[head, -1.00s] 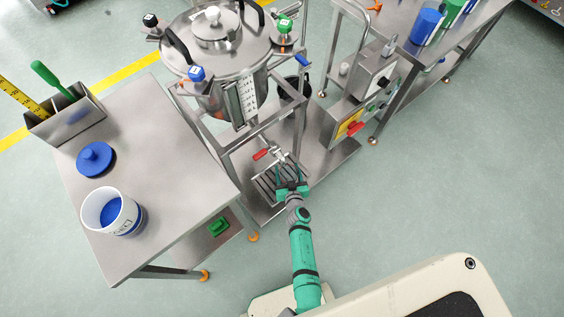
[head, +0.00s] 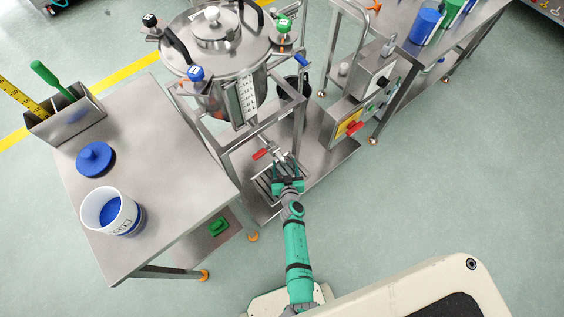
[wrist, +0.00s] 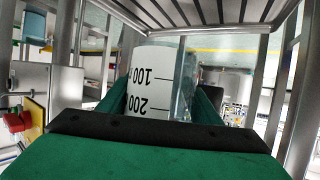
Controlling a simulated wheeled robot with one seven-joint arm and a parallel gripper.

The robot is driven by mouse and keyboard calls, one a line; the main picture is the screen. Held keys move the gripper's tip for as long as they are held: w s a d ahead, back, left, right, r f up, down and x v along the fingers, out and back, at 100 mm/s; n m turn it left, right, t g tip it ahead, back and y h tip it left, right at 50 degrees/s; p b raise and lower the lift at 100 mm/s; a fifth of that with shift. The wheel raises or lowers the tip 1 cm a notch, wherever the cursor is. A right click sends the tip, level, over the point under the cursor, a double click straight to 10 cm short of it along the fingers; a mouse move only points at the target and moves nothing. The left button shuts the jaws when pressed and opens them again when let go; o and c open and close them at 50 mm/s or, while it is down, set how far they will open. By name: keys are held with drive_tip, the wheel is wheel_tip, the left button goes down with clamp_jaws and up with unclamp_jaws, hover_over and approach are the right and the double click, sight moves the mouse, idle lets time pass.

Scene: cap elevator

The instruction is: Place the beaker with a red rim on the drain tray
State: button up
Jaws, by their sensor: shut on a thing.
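A clear beaker (wrist: 160,75) with black 100 and 200 marks is between the fingers of my gripper (wrist: 165,100) in the wrist view. The marks appear upside down, and no red rim shows. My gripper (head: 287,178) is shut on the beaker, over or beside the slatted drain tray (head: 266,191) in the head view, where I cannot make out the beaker. The slats of the drain tray (wrist: 205,12) cross the top of the wrist view. A gap appears between beaker and slats there; contact is not clear.
A steel frame with a large lidded vessel (head: 218,48) stands behind the tray. A red-handled valve (head: 261,154) is just beyond my gripper. A steel table (head: 175,165) at left holds a white tub (head: 122,220) and a blue lid (head: 95,160). A control box (head: 365,105) is at right.

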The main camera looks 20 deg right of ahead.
sight(282, 172)
drive_tip(key=shift+w+a+r, duration=0.4)
drive_tip(key=shift+w+r, duration=0.1)
drive_tip(key=shift+w, duration=0.15)
idle(0.3)
drive_tip(key=shift+f, duration=2.85)
drive_tip(key=shift+f, duration=1.4)
drive_tip(key=o, duration=1.1)
